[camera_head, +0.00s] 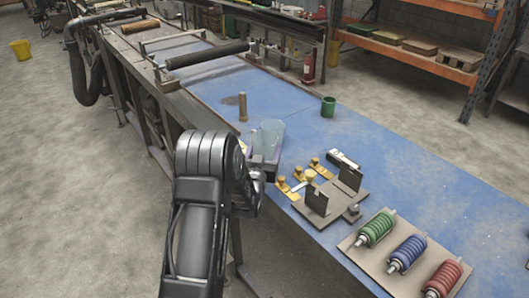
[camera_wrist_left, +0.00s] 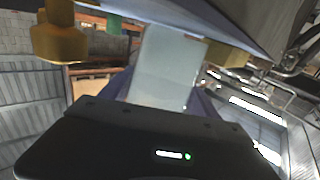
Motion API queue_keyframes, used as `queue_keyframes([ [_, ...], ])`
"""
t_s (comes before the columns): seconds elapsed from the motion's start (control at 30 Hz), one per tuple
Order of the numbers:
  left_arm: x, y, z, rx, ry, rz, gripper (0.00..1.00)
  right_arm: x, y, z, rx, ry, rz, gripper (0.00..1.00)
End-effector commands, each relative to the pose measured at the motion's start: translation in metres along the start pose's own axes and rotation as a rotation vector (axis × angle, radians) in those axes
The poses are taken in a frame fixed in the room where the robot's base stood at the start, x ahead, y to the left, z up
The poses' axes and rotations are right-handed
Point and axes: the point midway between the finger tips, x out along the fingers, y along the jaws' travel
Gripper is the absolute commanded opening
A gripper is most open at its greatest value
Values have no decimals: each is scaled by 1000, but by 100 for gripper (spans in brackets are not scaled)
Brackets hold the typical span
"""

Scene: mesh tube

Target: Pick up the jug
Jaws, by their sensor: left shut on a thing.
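The jug (camera_head: 272,137) is a translucent pale grey-green vessel on the left edge of the blue table in the head view. In the left wrist view the jug (camera_wrist_left: 168,70) rises between the dark purple fingers. My left gripper (camera_head: 263,162) is shut on the jug's lower part, which the fingers and wrist partly hide. I cannot tell whether the jug's base touches the table. My right gripper is not in view.
A brown peg (camera_head: 243,107) and a green mug (camera_head: 328,107) stand behind the jug on the blue table (camera_head: 420,172). A fixture (camera_head: 331,203) with upright plates and brass pieces lies right of my gripper. Coloured coils (camera_head: 408,252) sit on a board nearer.

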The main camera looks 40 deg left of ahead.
Motion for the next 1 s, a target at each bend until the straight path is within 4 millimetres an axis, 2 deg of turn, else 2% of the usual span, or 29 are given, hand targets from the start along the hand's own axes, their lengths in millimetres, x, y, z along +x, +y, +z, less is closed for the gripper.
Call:
queue_keyframes([
  [1.0, 0, 2, -86, -1, 4, 0, 13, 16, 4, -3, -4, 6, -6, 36],
])
